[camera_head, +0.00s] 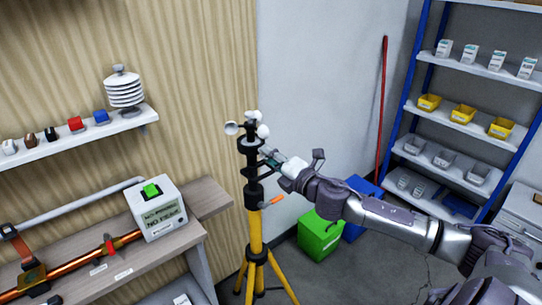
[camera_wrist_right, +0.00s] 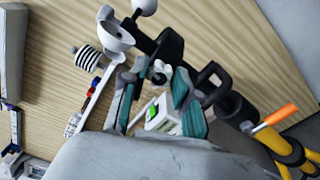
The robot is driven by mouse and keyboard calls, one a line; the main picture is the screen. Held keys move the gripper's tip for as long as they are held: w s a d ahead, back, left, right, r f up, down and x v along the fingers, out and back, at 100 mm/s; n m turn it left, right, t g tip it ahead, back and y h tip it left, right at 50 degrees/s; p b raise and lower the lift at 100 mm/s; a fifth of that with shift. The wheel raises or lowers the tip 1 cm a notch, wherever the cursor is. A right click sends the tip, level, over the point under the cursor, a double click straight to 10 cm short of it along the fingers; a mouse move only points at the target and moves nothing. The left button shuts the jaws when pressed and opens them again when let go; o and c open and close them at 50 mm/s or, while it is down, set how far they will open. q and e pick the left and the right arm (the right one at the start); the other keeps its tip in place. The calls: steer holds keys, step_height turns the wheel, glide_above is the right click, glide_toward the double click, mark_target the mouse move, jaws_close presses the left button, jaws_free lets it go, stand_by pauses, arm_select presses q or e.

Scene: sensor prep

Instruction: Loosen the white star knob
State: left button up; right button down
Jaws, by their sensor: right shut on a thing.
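A yellow tripod (camera_head: 255,232) carries a black mast (camera_head: 252,170) with white anemometer cups (camera_head: 262,131) at its top. My right gripper (camera_head: 269,157) reaches in from the right at the upper mast, just below the cups. In the right wrist view its teal-padded fingers (camera_wrist_right: 156,82) are at the mast clamp, shut on the white star knob (camera_wrist_right: 158,71), which shows small between the fingertips. In the head view the gripper hides the knob. My left gripper is not in view.
An orange handle (camera_head: 277,199) sticks out of the mast below my gripper. A workbench (camera_head: 205,194) with a white display box (camera_head: 157,212) stands at left, under a wall shelf (camera_head: 82,139). Green (camera_head: 318,238) and blue bins stand behind my right arm, before a blue rack.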

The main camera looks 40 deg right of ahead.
steer(key=shift+f+n, duration=0.1)
steer(key=shift+n, duration=1.1)
steer(key=c, duration=0.8)
jaws_free()
steer(key=shift+c, duration=0.2)
steer(key=s, duration=1.2)
steer(key=shift+d, duration=0.4)
